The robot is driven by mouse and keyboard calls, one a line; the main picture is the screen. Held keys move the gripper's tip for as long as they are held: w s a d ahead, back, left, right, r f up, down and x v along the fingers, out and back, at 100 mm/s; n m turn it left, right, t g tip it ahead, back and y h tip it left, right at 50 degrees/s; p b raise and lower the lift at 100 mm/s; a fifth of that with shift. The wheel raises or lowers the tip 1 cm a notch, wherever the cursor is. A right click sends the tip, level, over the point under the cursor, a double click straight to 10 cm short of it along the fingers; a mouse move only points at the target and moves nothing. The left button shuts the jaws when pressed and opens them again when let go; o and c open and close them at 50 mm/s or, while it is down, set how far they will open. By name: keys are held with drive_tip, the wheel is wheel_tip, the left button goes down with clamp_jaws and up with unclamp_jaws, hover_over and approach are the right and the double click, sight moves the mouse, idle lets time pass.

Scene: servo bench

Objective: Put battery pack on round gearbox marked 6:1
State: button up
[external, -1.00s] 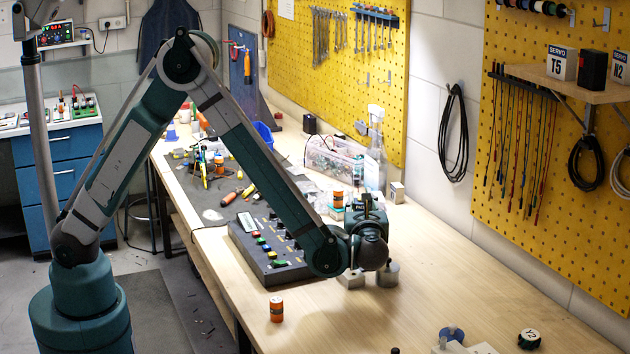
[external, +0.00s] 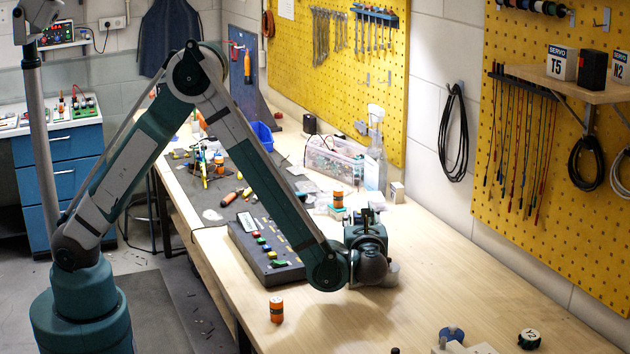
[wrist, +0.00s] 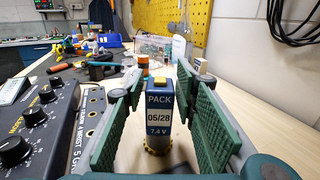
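The battery pack (wrist: 159,115) is a dark blue upright block with a white label reading PACK 05/28 7.4 V and a yellow top piece. It stands between the green ribbed finger pads of my gripper (wrist: 158,112) in the wrist view. The pads are apart, with a gap visible on the pack's left; the right pad is very near it. A yellow toothed edge shows at the pack's foot. In the external view my gripper (external: 367,240) is low over the bench and mostly hides the pack. I cannot read a 6:1 mark on anything.
A dark control box with knobs (external: 268,253) stands left of my gripper. An orange can (external: 276,309) is nearer the front edge. A grey round piece (external: 393,271) peeks out behind my gripper. A dark round Y2 piece (external: 529,339) lies front right. The bench's right middle is clear.

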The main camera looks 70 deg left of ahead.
drive_tip(key=shift+o, duration=0.5)
drive_tip(key=shift+r, duration=0.15)
drive_tip(key=shift+d, duration=0.15)
drive_tip(key=p+v, duration=0.2)
drive_tip(key=v, duration=0.9)
drive_tip(key=shift+s+d, duration=0.2)
drive_tip(key=shift+d, duration=0.1)
